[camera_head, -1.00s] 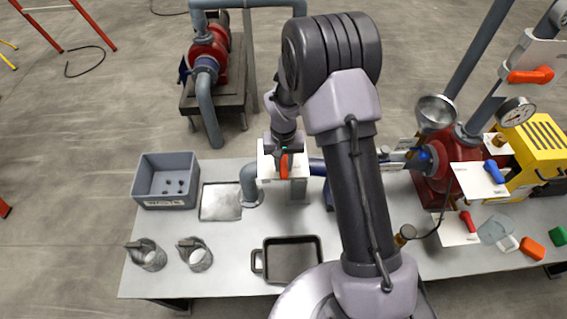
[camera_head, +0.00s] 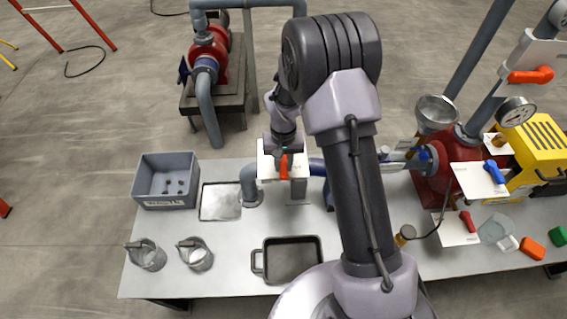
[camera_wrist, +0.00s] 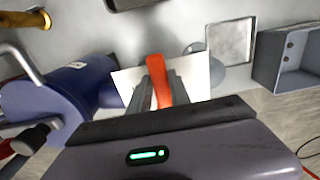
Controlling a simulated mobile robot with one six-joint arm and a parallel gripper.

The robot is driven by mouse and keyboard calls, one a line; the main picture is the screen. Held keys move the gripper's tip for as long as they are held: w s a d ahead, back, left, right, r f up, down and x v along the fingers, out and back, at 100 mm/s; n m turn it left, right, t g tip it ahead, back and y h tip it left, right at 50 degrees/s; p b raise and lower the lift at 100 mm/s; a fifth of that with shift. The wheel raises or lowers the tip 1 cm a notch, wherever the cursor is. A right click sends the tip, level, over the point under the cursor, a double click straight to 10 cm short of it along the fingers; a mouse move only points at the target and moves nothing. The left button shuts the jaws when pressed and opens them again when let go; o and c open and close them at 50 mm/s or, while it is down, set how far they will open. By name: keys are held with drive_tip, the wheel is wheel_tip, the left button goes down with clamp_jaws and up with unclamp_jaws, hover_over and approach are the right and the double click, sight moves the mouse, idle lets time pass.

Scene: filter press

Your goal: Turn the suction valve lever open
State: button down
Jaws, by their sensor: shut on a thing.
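The orange suction valve lever (camera_head: 284,167) stands over a white plate (camera_head: 267,168) on the grey pipe at the middle of the bench. In the wrist view the lever (camera_wrist: 157,72) lies between the two fingers of my gripper (camera_wrist: 159,94), and the white plate (camera_wrist: 128,82) shows behind it. My gripper (camera_head: 284,156) reaches down from above and is shut on the lever. In the head view its fingertips are partly hidden by the wrist. The lever points roughly toward the bench's front edge.
A grey bin (camera_head: 166,200), a metal tray (camera_head: 219,214), two metal jugs (camera_head: 147,256) and a dark pan (camera_head: 291,262) are on the bench's left part. A blue cylinder (camera_wrist: 60,100) is close beside my gripper.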

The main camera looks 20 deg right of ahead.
idle(0.5)
drive_tip(key=w+a+m+b, duration=0.1)
drive_tip(key=m+b, duration=0.1)
drive_tip(key=m, duration=0.2)
drive_tip(key=w+a+m+b, duration=0.2)
drive_tip(key=m, duration=0.3)
drive_tip(key=w+a+m+b, duration=0.2)
drive_tip(key=m, duration=0.3)
drive_tip(key=shift+w, duration=0.15)
drive_tip(key=shift+w+d+m+b, duration=0.15)
drive_tip(key=shift+w+m, duration=0.2)
drive_tip(key=shift+m, duration=0.3)
drive_tip(key=shift+w+a+m+b, duration=0.1)
drive_tip(key=shift+w+m, duration=0.2)
drive_tip(key=shift+m, duration=0.4)
drive_tip(key=shift+w+d+m+b, duration=0.15)
drive_tip(key=shift+w+m, duration=0.2)
drive_tip(key=shift+m, duration=0.3)
drive_tip(key=shift+a, duration=0.1)
drive_tip(key=c, duration=1.2)
unclamp_jaws()
